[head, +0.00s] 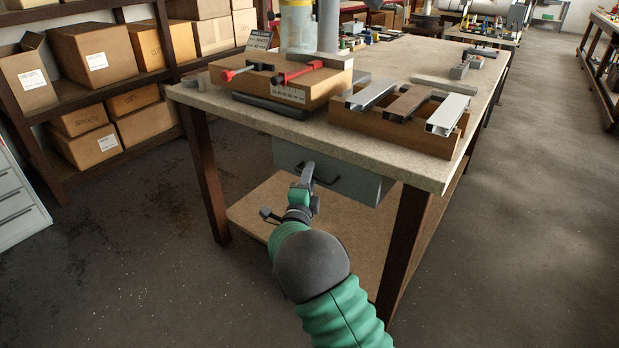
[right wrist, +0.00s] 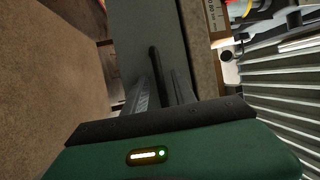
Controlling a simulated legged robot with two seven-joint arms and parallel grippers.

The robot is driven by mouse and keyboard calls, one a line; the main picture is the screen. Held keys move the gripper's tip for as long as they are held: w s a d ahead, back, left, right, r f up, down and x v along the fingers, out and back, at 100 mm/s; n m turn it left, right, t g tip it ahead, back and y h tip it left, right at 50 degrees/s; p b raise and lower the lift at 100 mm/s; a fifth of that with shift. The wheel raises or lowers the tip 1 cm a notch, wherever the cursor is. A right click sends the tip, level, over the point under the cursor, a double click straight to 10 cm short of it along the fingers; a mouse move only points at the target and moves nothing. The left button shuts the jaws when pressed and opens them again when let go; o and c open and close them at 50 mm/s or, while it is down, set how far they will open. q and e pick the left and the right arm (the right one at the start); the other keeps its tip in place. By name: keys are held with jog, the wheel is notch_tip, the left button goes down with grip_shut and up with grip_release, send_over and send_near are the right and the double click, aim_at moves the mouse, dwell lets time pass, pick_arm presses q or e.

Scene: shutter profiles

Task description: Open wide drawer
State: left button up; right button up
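The wide drawer (head: 350,180) is a grey box front hung beneath the workbench top, with a dark bar handle (head: 326,181). It looks closed. My right gripper (head: 306,176) is in front of the drawer at the handle's left part. In the right wrist view, the grey drawer front (right wrist: 140,30) fills the upper middle, and the black handle (right wrist: 154,62) runs down between the two fingers (right wrist: 163,92). The fingers stand apart; whether either touches the handle I cannot tell. My left gripper is not in view.
The workbench top (head: 240,109) overhangs the drawer, with wooden blocks (head: 390,128) holding metal profiles on it. A dark table leg (head: 405,240) stands right of my arm. A lower shelf (head: 350,225) lies below the drawer. The floor left of the bench is free.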

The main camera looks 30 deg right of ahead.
grip_shut()
jog(key=shift+s+a+f, duration=0.1)
jog(key=shift+f, duration=0.05)
dwell(1.1)
